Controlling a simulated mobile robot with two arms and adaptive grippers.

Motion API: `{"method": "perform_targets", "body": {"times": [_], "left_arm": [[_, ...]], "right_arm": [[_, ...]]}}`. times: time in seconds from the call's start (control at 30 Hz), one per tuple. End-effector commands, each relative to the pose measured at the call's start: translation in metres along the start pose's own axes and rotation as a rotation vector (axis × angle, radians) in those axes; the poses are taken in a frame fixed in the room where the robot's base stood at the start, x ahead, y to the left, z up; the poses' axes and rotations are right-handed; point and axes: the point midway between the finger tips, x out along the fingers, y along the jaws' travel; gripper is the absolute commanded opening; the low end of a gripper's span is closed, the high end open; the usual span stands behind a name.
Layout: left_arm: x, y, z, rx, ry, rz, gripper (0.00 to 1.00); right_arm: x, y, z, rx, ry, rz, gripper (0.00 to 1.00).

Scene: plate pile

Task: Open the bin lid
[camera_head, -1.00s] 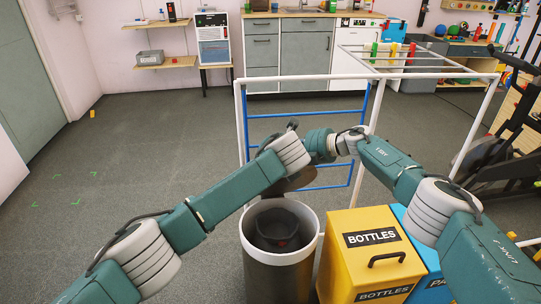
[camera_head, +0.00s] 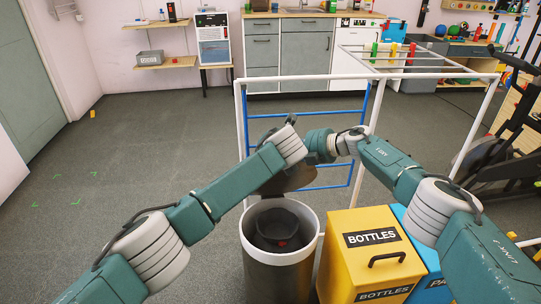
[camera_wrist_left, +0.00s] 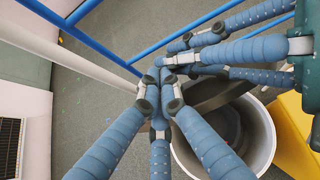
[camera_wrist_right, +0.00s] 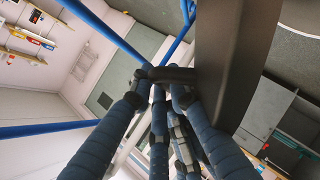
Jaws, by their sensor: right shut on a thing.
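The bin (camera_head: 280,276) is a grey cylinder with a pale rim, open at the top. A dark inner surface with a small red spot shows inside. The dark lid (camera_head: 288,182) is up and tilted above the bin's far rim, partly behind my left arm. It fills much of the right wrist view (camera_wrist_right: 237,55). My right gripper (camera_wrist_right: 165,88) is shut on the lid's handle (camera_wrist_right: 172,74). My left gripper (camera_wrist_left: 158,95) has its fingertips drawn together, and nothing shows clearly between them. It is close beside the right gripper's fingers. In the head view the fingers are mostly hidden.
A yellow bottles box (camera_head: 345,262) and a blue box (camera_head: 420,262) stand right of the bin. A white frame with blue rails (camera_head: 300,116) rises just behind it. An exercise machine (camera_head: 505,150) is at the right.

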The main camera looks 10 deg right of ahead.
Motion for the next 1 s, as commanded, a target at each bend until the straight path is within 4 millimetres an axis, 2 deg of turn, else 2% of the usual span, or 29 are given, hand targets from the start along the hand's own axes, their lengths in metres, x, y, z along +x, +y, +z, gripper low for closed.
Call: {"method": "perform_targets", "body": {"times": [0.03,0.07,0.1,0.57,0.87,1.0], "left_arm": [[0.001,0.001,0.000,0.000,-0.002,0.001,0.00],[0.001,0.001,0.000,0.000,-0.002,0.001,0.00],[0.001,0.001,0.000,0.000,-0.002,0.001,0.00],[0.001,0.001,0.000,0.000,-0.001,0.001,0.00],[0.002,0.004,-0.001,-0.001,0.000,0.006,0.00],[0.004,0.008,-0.001,-0.001,0.000,0.015,0.00]], "right_arm": [[0.003,0.021,-0.007,0.004,0.003,0.046,0.00],[0.003,0.021,-0.007,0.004,0.003,0.046,0.20],[0.003,0.021,-0.007,0.004,0.003,0.046,0.26],[-0.002,0.018,-0.005,0.009,0.002,0.044,0.26],[-0.032,0.018,-0.005,0.003,0.002,0.043,0.26],[-0.055,0.019,-0.006,0.000,0.004,0.041,0.26]]}}
